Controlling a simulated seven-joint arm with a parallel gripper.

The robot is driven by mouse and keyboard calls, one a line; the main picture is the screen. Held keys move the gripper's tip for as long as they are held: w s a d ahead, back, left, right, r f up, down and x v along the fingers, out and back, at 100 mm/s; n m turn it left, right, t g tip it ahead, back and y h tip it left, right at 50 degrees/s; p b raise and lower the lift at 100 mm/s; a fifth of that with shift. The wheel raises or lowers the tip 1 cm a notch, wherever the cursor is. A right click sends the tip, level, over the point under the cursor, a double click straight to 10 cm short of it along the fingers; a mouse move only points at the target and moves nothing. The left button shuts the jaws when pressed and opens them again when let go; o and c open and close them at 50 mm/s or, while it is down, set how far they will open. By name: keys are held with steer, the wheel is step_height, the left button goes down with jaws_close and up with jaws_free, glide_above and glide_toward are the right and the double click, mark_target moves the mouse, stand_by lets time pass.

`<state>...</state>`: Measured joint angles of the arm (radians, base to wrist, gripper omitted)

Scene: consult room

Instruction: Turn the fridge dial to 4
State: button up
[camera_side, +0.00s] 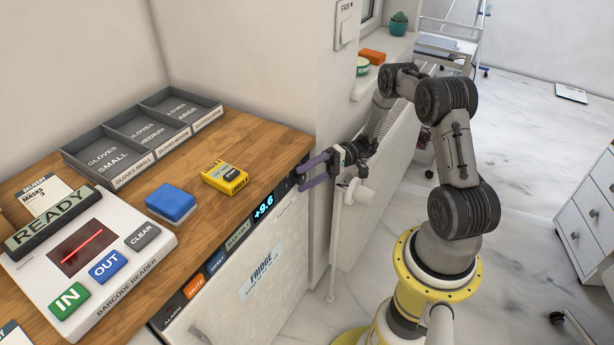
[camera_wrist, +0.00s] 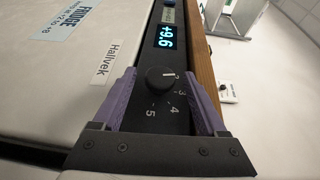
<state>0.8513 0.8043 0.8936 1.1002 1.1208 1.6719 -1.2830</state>
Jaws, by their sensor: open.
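The fridge dial (camera_wrist: 160,77) is a round black knob on a dark panel in the wrist view. The numbers 3, 4 and 5 show around it; a small pale mark lies at its right edge, short of the 3. My gripper (camera_wrist: 160,75) is open, with one purple finger on each side of the dial; contact cannot be told. In the side view my gripper (camera_side: 301,176) is at the right end of the panel of the fridge (camera_side: 225,305), and the dial is not clearly visible there. The display (camera_side: 263,207) reads +9.6.
The wooden counter (camera_side: 270,145) lies above the panel, with its edge close to one finger. A yellow device (camera_side: 225,178), a blue block (camera_side: 171,203), a barcode reader (camera_side: 140,262) and a grey glove tray (camera_side: 120,180) stand on it. Buttons (camera_side: 238,235) line the panel beside the display.

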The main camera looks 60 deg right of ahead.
steer(key=v, duration=1.4)
steer(key=shift+w, duration=0.1)
steer(key=shift+a, duration=0.1)
steer(key=a+r+n+g+h, duration=0.2)
steer(key=a+r+n+h, duration=0.2)
steer(key=a+r+h, duration=1.1)
steer(key=shift+h, duration=0.5)
steer(key=x, duration=1.5)
steer(key=shift+s+d+f, duration=0.1)
steer(key=shift+s+d, duration=0.25)
steer(key=shift+d, duration=0.05)
steer(key=shift+c, duration=0.2)
jaws_close()
